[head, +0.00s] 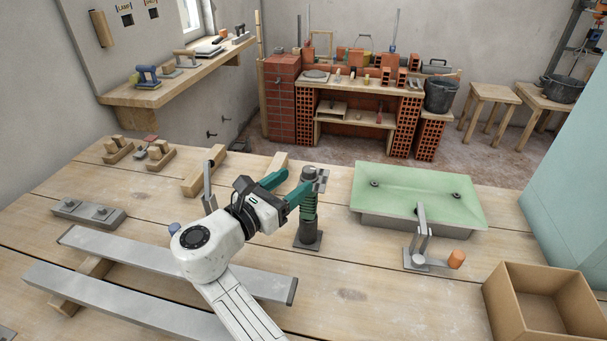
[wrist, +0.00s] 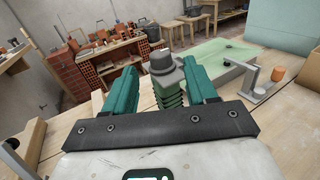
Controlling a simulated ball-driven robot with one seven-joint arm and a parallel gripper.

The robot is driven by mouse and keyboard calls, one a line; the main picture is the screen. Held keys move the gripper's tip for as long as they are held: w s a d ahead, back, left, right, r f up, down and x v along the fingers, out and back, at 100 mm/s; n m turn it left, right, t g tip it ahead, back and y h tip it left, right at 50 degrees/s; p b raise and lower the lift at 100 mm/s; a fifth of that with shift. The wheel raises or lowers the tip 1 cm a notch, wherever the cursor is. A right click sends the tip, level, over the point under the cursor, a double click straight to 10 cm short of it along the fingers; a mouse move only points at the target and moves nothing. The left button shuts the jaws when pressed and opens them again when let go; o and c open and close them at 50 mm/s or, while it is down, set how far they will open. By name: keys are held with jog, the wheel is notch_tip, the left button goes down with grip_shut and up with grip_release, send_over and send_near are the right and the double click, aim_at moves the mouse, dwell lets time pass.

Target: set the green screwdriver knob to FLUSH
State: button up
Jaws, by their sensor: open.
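A green ribbed upright piece (head: 309,207) stands on a dark post and square base on the workbench, with a dark grey cap on top. It also shows in the wrist view (wrist: 169,97), with the grey cap (wrist: 163,62) above it. I take it for the screwdriver knob; no FLUSH label is readable. My gripper (head: 285,187) has teal fingers, open and spread on either side of the ribbed piece in the wrist view. The right finger appears close to it. I cannot tell whether they touch. A small grey plate with dark marks (head: 322,180) sits behind the cap.
A green-topped slab (head: 420,190) and a metal bracket with an orange knob (head: 456,259) lie to the right. A cardboard box (head: 507,300) stands front right. Long grey bars (head: 130,300) lie at left. Wooden blocks (head: 203,175) stand behind my arm.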

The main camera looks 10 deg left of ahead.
jog(key=shift+v, duration=2.25)
